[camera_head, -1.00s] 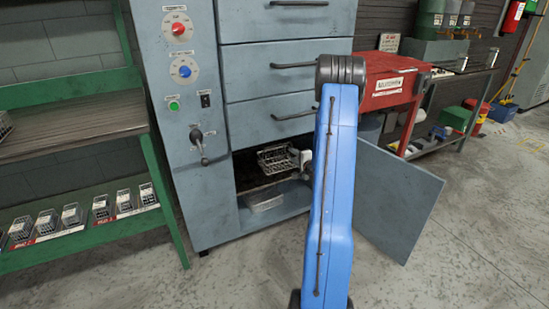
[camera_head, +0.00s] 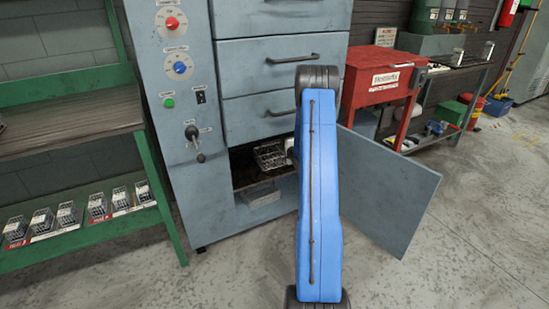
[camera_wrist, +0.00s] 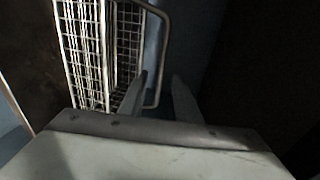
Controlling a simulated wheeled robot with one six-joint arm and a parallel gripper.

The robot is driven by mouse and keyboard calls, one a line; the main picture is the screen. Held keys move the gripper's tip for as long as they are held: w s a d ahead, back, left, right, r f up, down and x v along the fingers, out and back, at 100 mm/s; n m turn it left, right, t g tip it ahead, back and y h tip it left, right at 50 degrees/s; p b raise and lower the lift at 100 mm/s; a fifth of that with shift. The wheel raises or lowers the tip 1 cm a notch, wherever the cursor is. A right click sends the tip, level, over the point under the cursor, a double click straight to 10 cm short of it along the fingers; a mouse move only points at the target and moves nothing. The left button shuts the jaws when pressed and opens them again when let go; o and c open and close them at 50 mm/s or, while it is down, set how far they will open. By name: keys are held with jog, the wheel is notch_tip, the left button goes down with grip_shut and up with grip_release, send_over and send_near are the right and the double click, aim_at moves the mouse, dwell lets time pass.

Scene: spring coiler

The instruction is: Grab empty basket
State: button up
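A wire basket (camera_head: 268,156) is in the open lower compartment of the grey cabinet, partly hidden by my arm. In the wrist view, the wire basket (camera_wrist: 100,45) is at the upper left, and its looped handle reaches right toward my gripper (camera_wrist: 160,88). The two fingers are apart. The handle's lower end lies by the left finger and appears to pass in the gap; contact cannot be told. The part of the basket seen looks empty. In the head view my gripper is mostly hidden behind my blue arm.
The grey cabinet door (camera_head: 390,195) stands open to the right of my arm. A metal tray (camera_head: 263,196) is below the basket. Several small wire baskets (camera_head: 67,214) stand on the green shelf (camera_head: 90,236) at left. A red cabinet (camera_head: 382,85) is behind. Floor at front right is clear.

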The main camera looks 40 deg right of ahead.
jog(key=shift+x, duration=2.6)
grip_shut()
